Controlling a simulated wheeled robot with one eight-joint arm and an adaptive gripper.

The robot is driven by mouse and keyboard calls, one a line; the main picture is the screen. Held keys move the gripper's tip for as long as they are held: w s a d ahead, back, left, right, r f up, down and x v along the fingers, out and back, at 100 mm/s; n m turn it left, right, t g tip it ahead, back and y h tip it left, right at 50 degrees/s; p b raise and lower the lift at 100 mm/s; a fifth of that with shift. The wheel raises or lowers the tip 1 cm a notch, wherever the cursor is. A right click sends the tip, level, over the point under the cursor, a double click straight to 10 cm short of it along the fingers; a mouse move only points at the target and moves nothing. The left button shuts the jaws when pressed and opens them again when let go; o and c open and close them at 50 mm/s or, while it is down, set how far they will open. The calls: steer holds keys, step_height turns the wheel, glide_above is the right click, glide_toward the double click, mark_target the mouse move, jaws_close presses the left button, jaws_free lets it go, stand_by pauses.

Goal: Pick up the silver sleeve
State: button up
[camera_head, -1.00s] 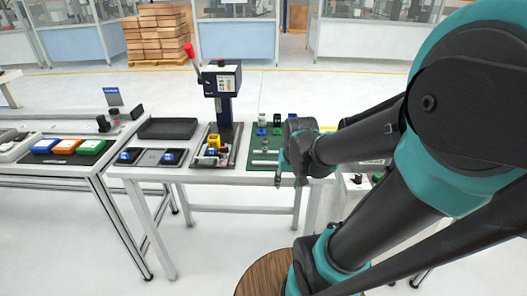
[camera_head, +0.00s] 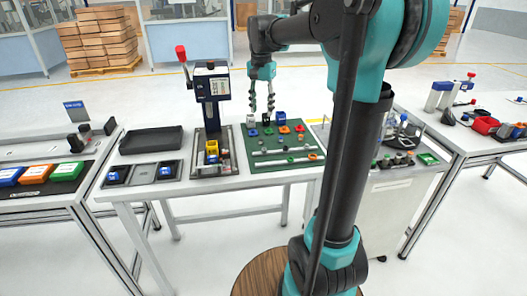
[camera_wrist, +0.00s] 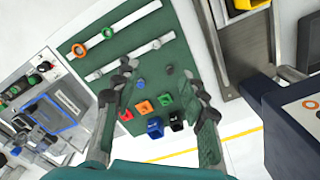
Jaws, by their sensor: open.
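A small silver-grey piece (camera_head: 251,122), which looks like the silver sleeve, stands at the back left of the green mat (camera_head: 243,168) in the head view. It is too small to be sure of its shape. I cannot pick it out in the wrist view; a finger may hide it. My gripper (camera_head: 261,110) is open and points down over the back of the mat, its fingertips close to the back row of parts. In the wrist view my open gripper (camera_wrist: 158,74) spans the mat with nothing held between its fingers.
A blue holder (camera_head: 280,117) and orange parts (camera_head: 283,129) stand on the mat near my gripper. Rails with rings lie at its front. A press with a red-knobbed lever (camera_head: 211,85) rises left of the mat. A black tray (camera_head: 150,140) lies farther left.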

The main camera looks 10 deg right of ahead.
glide_above(264, 149)
steer(key=f, duration=1)
steer(key=shift+w+a+f, duration=0.1)
steer(key=shift+a, duration=0.25)
steer(key=shift+s+d+f, duration=0.1)
steer(key=shift+d+f, duration=0.05)
steer(key=shift+f, duration=1.25)
steer(key=shift+s+d+f, duration=0.1)
steer(key=shift+d+f, duration=0.05)
steer(key=shift+f, duration=1.25)
steer(key=shift+c, duration=0.4)
jaws_close()
